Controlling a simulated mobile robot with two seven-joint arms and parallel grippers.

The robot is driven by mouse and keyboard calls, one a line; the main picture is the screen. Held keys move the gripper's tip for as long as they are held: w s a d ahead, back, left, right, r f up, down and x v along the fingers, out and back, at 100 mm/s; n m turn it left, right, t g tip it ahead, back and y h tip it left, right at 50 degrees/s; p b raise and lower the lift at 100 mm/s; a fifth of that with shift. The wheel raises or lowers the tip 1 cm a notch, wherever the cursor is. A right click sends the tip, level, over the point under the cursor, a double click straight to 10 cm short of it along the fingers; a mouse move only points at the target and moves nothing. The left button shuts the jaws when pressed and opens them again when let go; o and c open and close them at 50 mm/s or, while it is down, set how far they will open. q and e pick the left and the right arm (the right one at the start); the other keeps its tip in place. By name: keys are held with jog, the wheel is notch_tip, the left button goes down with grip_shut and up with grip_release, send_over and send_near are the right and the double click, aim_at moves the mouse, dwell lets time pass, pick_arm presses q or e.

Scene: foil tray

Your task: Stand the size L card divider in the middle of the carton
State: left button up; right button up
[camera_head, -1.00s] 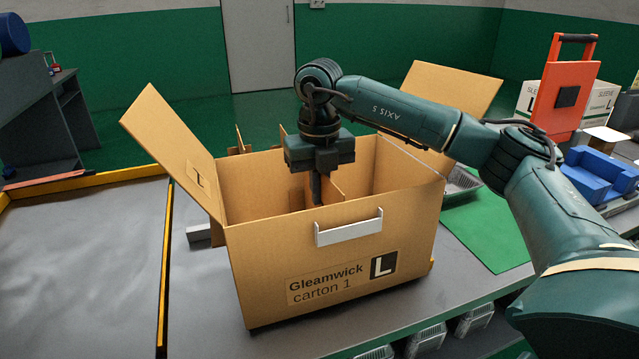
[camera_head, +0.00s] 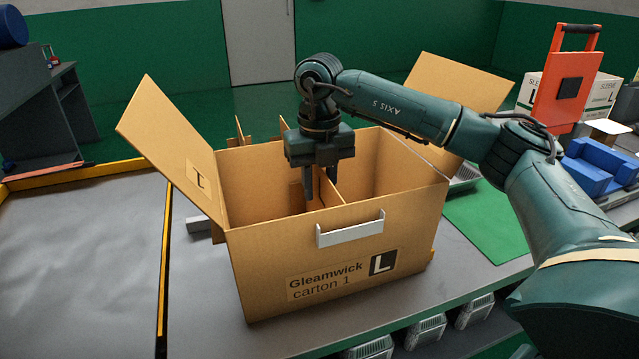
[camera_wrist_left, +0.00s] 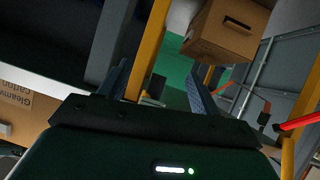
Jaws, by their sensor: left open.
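The carton (camera_head: 270,262), marked "Gleamwick carton 1" and "L", stands on the grey bench with its side flaps spread open. It also shows at the left edge of the left wrist view (camera_wrist_left: 22,115). A brown card divider (camera_head: 324,192) stands inside around the carton's middle; its lower part is hidden by the front wall. My right gripper (camera_head: 321,190) points down into the carton, its fingers apart on either side of the divider's top. My left gripper (camera_wrist_left: 158,90) is open and empty in the left wrist view, away from the carton; the head view does not show it.
Brown card pieces (camera_head: 240,132) stick up behind the carton. A green mat (camera_head: 492,222) lies to its right, with a blue holder (camera_head: 603,168) and an orange handled panel (camera_head: 566,85) beyond. A yellow-edged grey surface (camera_head: 80,250) at left is clear.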

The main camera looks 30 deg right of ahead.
notch_tip(320, 180, up, 13)
jog(key=shift+f+p, duration=0.15)
jog(key=shift+p, duration=0.65)
jog(key=shift+r, duration=0.25)
pick_arm(q)
jog(key=shift+a+r, duration=0.15)
jog(key=shift+r, duration=0.15)
jog(key=shift+r, duration=0.15)
pick_arm(e)
jog(key=shift+f, duration=0.1)
